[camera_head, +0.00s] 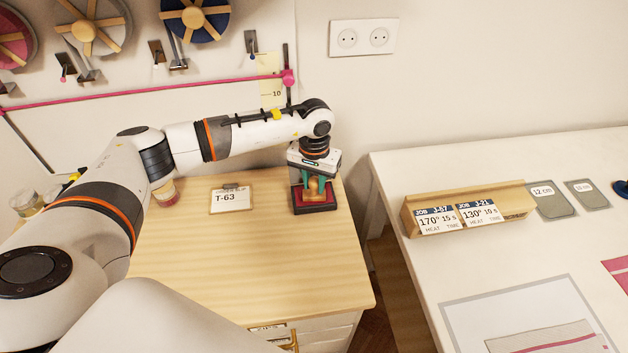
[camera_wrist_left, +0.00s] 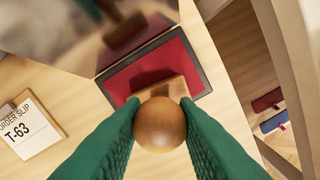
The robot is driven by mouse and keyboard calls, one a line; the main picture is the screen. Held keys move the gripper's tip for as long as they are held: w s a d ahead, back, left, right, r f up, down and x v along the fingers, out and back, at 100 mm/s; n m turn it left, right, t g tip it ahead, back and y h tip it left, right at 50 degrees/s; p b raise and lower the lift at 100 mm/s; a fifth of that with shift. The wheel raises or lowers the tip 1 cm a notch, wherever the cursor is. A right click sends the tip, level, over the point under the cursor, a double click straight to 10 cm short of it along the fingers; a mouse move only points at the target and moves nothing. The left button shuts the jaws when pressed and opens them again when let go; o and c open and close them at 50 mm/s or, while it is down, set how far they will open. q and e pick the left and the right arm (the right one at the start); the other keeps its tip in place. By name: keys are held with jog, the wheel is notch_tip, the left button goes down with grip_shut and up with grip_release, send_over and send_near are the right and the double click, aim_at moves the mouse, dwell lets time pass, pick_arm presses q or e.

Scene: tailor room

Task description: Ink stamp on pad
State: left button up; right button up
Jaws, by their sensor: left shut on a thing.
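My left gripper (camera_head: 315,183) points down at the back right of the wooden cabinet top. Its green fingers are shut on the wooden stamp (camera_head: 313,189), whose round knob (camera_wrist_left: 160,124) shows between the fingertips in the left wrist view. The stamp's block is over the ink pad (camera_head: 316,208), a dark-framed pad with a red surface that also shows in the left wrist view (camera_wrist_left: 125,84). I cannot tell whether the block touches the red surface. An order slip marked T-63 (camera_head: 230,199) lies to the left of the pad. My right gripper is not in view.
The wooden cabinet top (camera_head: 250,265) is clear in front of the pad and slip. A jar (camera_head: 165,192) stands partly behind my left arm. A white table (camera_head: 425,265) with a wooden card holder (camera_head: 470,205) is at the right, across a gap.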

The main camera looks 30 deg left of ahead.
pick_arm(q)
jog(key=shift+r+p, duration=0.5)
jog(key=shift+r, duration=0.2)
jog(key=shift+r+p, duration=0.9)
jog(key=shift+r, duration=1.65)
jog(key=s+d+r+b, duration=0.1)
jog(key=s+d, duration=0.2)
jog(key=s, duration=0.5)
jog(key=s+d+r+m+b, duration=0.1)
jog(key=s+d, duration=0.3)
jog(key=s, duration=0.4)
jog(key=shift+r+b, duration=0.4)
jog(key=shift+r, duration=0.25)
